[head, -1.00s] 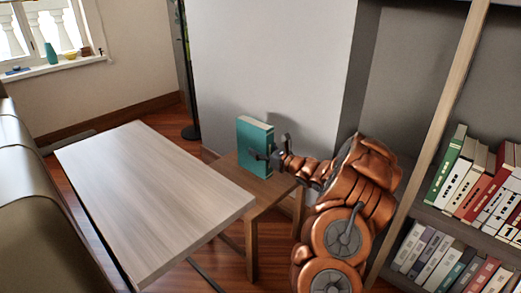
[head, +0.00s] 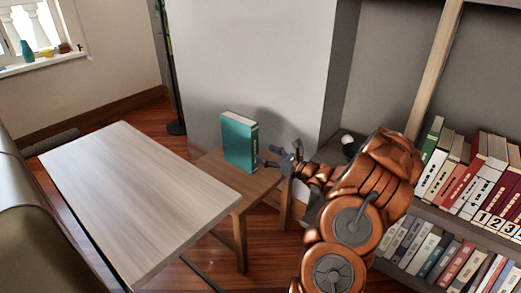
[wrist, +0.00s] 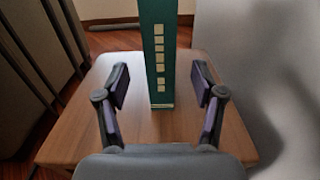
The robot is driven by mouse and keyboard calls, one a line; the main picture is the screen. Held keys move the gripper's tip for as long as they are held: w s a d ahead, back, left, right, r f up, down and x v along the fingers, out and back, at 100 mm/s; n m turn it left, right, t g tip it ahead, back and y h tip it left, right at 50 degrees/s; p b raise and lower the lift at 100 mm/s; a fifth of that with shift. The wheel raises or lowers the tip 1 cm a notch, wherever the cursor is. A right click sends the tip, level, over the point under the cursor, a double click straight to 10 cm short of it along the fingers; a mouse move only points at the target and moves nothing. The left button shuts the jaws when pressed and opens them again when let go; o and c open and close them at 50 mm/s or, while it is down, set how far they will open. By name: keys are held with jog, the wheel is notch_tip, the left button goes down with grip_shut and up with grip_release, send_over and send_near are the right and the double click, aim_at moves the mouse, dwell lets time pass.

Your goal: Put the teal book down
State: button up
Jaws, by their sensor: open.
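The teal book (head: 238,143) stands upright on a small wooden side table (head: 208,172) in the head view. In the wrist view the teal book (wrist: 158,50) rises straight ahead with its spine and pale squares facing me, and its base rests on the wooden top (wrist: 75,130). My gripper (head: 268,156) is to the right of the book and apart from it. In the wrist view my gripper (wrist: 160,88) is open, with one finger on each side of the spine's line and clear space between each finger and the book. The book's far side is hidden.
A long pale table (head: 130,190) stands to the left, beside a sofa (head: 35,220). A grey wall (head: 250,60) is behind the side table. A bookshelf (head: 450,215) full of books stands at the right, close to my arm.

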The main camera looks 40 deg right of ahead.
jog(key=shift+s+d, duration=0.15)
jog(key=shift+s, duration=0.55)
